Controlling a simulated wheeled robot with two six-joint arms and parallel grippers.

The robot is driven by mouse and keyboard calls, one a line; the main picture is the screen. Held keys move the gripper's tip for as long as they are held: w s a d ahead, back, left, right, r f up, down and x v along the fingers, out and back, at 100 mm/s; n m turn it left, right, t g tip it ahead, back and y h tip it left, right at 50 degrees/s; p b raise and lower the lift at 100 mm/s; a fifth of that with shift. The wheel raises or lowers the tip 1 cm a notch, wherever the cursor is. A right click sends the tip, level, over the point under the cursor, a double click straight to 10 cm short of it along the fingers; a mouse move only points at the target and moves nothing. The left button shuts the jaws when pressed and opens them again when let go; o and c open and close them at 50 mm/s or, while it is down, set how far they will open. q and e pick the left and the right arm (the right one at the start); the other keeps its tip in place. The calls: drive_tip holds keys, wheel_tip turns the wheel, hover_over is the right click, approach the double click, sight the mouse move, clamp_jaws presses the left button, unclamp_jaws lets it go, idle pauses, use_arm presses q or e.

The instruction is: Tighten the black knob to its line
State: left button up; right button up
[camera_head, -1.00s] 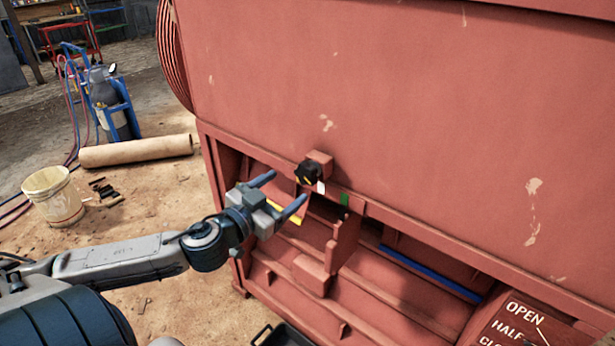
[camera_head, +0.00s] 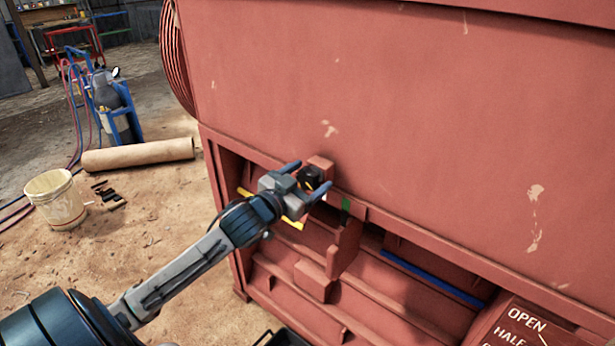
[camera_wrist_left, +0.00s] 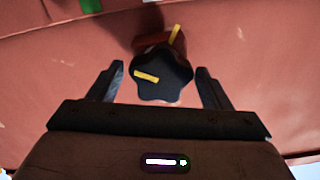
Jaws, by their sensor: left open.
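The black knob (camera_head: 312,177) sits on a red block (camera_head: 322,163) on the front of the red crusher. In the left wrist view the lobed knob (camera_wrist_left: 160,82) shows a yellow mark on its face, and a yellow line (camera_wrist_left: 175,34) shows on the block behind it. The two marks point different ways. My left gripper (camera_head: 306,178) is open, with one finger on each side of the knob. In the left wrist view gaps show between both fingers (camera_wrist_left: 161,80) and the knob. My right gripper is not in view.
A green mark (camera_head: 346,205) and a red bracket (camera_head: 343,245) are right of and below the knob. Yellow (camera_head: 292,223) and blue (camera_head: 432,277) bars lie in the recess.

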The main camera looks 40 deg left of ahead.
use_arm(q)
drive_tip(key=c, duration=1)
drive_tip(key=shift+m, duration=0.4)
drive_tip(key=m+p, duration=0.1)
drive_tip(key=m, duration=0.6)
drive_tip(key=shift+d+f, duration=0.1)
drive_tip(key=shift+d, duration=0.05)
drive_tip(key=m, duration=0.5)
drive_tip(key=shift+f, duration=0.15)
drive_tip(key=m, duration=0.4)
drive_tip(key=shift+f+m, duration=0.15)
drive_tip(key=shift+m, duration=0.25)
